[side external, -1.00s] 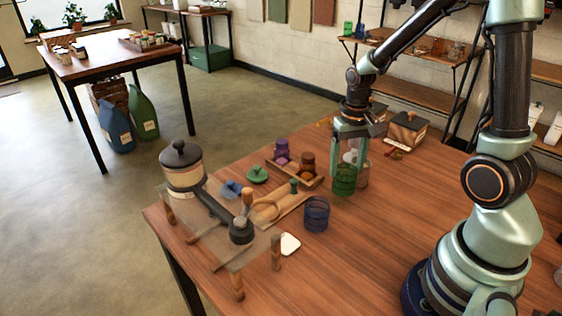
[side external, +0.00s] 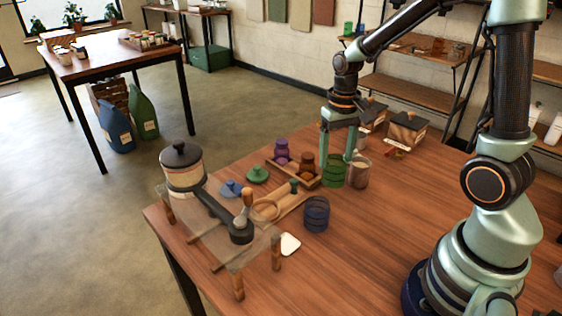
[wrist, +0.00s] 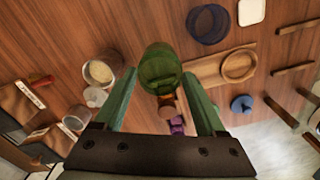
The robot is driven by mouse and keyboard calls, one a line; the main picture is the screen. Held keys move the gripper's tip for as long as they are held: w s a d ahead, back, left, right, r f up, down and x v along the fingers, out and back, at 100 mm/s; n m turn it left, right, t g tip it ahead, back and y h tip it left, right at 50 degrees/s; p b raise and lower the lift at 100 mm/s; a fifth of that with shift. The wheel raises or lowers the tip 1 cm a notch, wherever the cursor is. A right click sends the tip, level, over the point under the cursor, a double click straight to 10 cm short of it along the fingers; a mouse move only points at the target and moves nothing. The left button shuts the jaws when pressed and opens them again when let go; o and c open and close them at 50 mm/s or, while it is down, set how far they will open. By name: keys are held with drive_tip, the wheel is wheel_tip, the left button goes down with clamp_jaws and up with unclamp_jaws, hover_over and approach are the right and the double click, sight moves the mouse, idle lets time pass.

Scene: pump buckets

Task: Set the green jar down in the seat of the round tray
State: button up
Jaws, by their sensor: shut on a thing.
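The green jar (side external: 333,172) is clear green glass and upright. My gripper (side external: 337,157) is shut on it from above, with one finger on each side. In the wrist view the green jar (wrist: 160,66) sits between the fingertips of my gripper (wrist: 160,76). I cannot tell whether its base is clear of the table. The wooden round tray (side external: 266,209), a board with a raised ring, lies to the left and nearer the camera. Its ring (wrist: 238,66) is right of the jar in the wrist view and looks empty.
A blue jar (side external: 316,213) stands right of the tray. A clear jar of pale contents (side external: 358,173) stands close right of the green jar. A wooden holder (side external: 300,177) with purple and brown jars is just left. The front right tabletop is clear.

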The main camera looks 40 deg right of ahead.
drive_tip(key=w+a+f+n, duration=0.1)
drive_tip(key=w+a+n, duration=0.2)
drive_tip(key=a, duration=0.4)
drive_tip(key=w+a+f+n, duration=0.2)
drive_tip(key=w+a+n, duration=0.2)
drive_tip(key=a, duration=0.4)
drive_tip(key=shift+w+a+f+n, duration=0.3)
drive_tip(key=shift+w, duration=0.4)
drive_tip(key=shift+f, duration=0.95)
idle(0.7)
drive_tip(key=o, duration=1.2)
drive_tip(key=shift+r, duration=3.5)
